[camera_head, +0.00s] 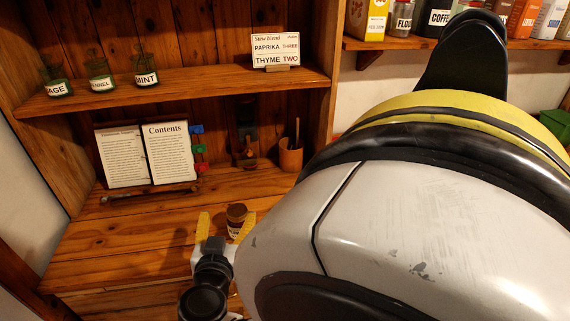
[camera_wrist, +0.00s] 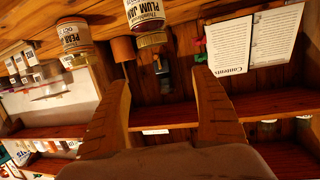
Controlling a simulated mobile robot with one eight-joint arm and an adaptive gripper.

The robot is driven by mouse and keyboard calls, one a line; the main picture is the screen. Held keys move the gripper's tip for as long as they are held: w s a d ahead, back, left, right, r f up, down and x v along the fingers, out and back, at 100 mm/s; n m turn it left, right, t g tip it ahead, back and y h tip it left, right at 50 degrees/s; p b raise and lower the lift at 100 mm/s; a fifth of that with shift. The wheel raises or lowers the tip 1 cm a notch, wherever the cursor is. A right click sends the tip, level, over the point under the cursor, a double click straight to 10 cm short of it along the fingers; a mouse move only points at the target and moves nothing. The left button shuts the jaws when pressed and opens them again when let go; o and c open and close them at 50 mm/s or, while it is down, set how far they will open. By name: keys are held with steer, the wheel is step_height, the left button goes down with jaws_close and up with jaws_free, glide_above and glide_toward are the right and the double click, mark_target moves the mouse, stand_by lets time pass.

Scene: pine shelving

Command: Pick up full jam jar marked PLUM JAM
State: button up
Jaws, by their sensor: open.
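The jar marked PLUM JAM (camera_wrist: 146,14) shows upside down at the top edge of the wrist view, partly cut off, with a gold lid and dark contents. It stands on the wooden counter beyond my fingertips and is not touched. My gripper (camera_wrist: 161,76) is open and empty, its two yellow fingers apart. In the head view my gripper (camera_head: 225,224) is low over the counter. A small dark-lidded jar (camera_head: 236,214) shows beside the right finger there; its label cannot be read.
A second jar marked PEAR (camera_wrist: 76,38) stands left of the plum jar in the wrist view. Herb jars (camera_head: 99,83) and a sign (camera_head: 275,50) stand on the shelf above.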

mark_target(236, 219)
steer(key=shift+g, duration=0.4)
steer(key=w+f, duration=0.1)
steer(key=w+f+b, duration=0.1)
steer(key=f, duration=0.1)
steer(key=w+f, duration=0.1)
steer(key=f, duration=0.1)
steer(key=shift+d+f, duration=0.1)
steer(key=shift+f, duration=0.1)
steer(key=b+x, duration=0.2)
steer(key=x, duration=0.4)
steer(key=shift+f, duration=0.15)
steer(key=c, duration=1.5)
